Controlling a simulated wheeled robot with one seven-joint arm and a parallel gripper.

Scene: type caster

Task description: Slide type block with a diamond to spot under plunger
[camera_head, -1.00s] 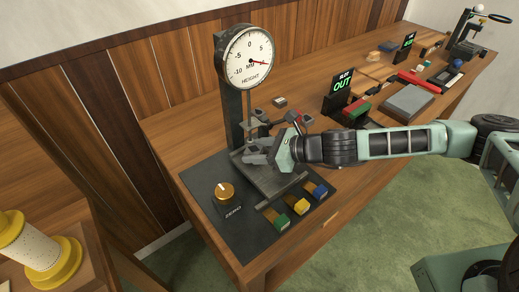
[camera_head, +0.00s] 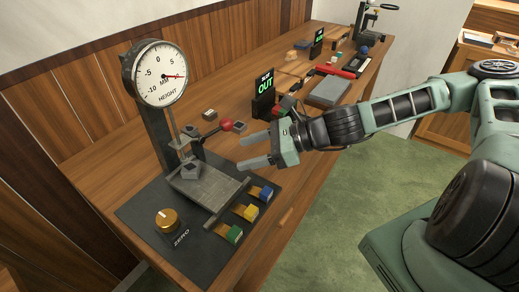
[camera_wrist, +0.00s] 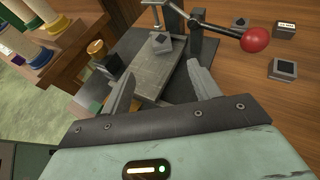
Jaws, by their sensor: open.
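A small grey type block (camera_head: 190,171) with a dark top sits on the grey platform (camera_head: 215,195) of the height gauge, near the plunger (camera_head: 177,143). It also shows in the wrist view (camera_wrist: 161,43), with a dark mark on top; I cannot tell the mark's shape for sure, nor whether the block is centred under the plunger tip. My gripper (camera_head: 254,150) is open and empty, right of the platform and apart from the block. In the wrist view its fingers (camera_wrist: 162,70) point toward the block with a gap.
The gauge dial (camera_head: 159,74) stands above. A red-knobbed lever (camera_head: 226,125) juts out right of the plunger. Loose blocks (camera_wrist: 282,69) lie on the table beyond. A brass zero knob (camera_head: 167,220) and green, yellow and blue tabs (camera_head: 245,212) edge the platform. An OUT sign (camera_head: 265,93) stands farther back.

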